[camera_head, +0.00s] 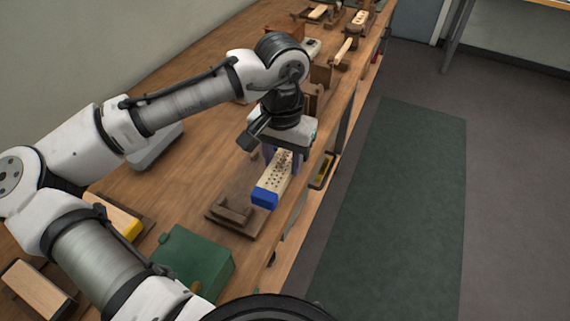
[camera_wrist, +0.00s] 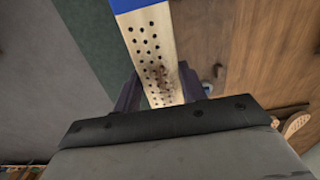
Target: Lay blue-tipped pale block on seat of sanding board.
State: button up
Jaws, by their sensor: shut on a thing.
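The blue-tipped pale block (camera_head: 272,179) is a long pale piece with rows of dark holes and a blue end. My gripper (camera_head: 284,158) is shut on it, with the blue end pointing toward the head camera. In the wrist view the block (camera_wrist: 153,55) sits between the two dark fingers (camera_wrist: 160,90), its blue end at the top edge. What looks like the sanding board (camera_head: 250,225), a dark brown base with raised wooden pieces, lies on the bench just below and left of the blue end. The block appears held above the bench; its exact height is unclear.
A green box (camera_head: 195,262) stands nearer on the bench. A yellow-tipped block (camera_head: 118,219) lies left, partly behind my arm. A pale block on a dark base (camera_head: 40,288) is at lower left. Several wooden tools line the far bench. The right bench edge is close.

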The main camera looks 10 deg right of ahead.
jog(key=shift+s+d+f, duration=0.1)
jog(key=shift+d+f, duration=0.1)
jog(key=shift+f, duration=0.05)
jog(key=shift+a+f, duration=0.1)
jog(key=b, duration=0.3)
send_near(253, 181)
jog(key=shift+s+d+f, duration=0.4)
jog(key=shift+d+f, duration=0.1)
jog(key=shift+d, duration=0.15)
jog(key=shift+w+a, duration=0.4)
jog(key=shift+a, duration=0.2)
jog(key=shift+p, duration=0.5)
jog(key=shift+f, duration=0.25)
dwell(0.3)
jog(key=shift+s+f+b, duration=0.1)
jog(key=shift+f+b, duration=0.8)
jog(key=shift+f, duration=1)
jog(key=shift+f, duration=0.4)
